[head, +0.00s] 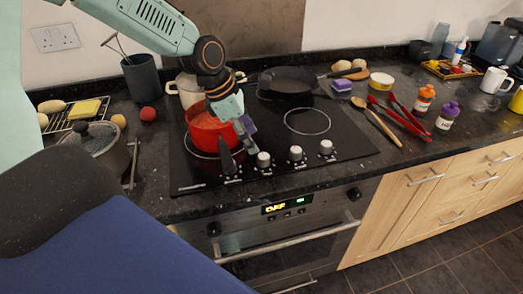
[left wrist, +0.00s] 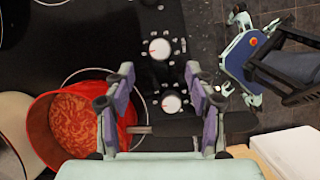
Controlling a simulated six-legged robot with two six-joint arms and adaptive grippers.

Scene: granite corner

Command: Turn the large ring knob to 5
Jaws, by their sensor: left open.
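The black hob (head: 345,140) has a front row of silver-white knobs; I see knobs at the left (head: 263,159), middle (head: 295,153) and right (head: 326,146). Which one is the large ring knob I cannot tell, and the markings are too small to read. My left gripper (head: 245,132) is open above the hob's front, beside the red pan (head: 205,140). In the left wrist view a knob (left wrist: 171,103) shows between the spread fingers (left wrist: 155,88); another knob (left wrist: 160,48) lies further up. The red pan's dark handle (left wrist: 230,122) crosses below the gripper. My right gripper is not in view.
The red pan's handle (head: 226,160) sticks out over the front left of the hob. A black frying pan (head: 288,80) is at the back. Red tongs (head: 405,118) and a wooden spoon (head: 380,125) lie right of the hob. A lidded pot (head: 95,145) stands left.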

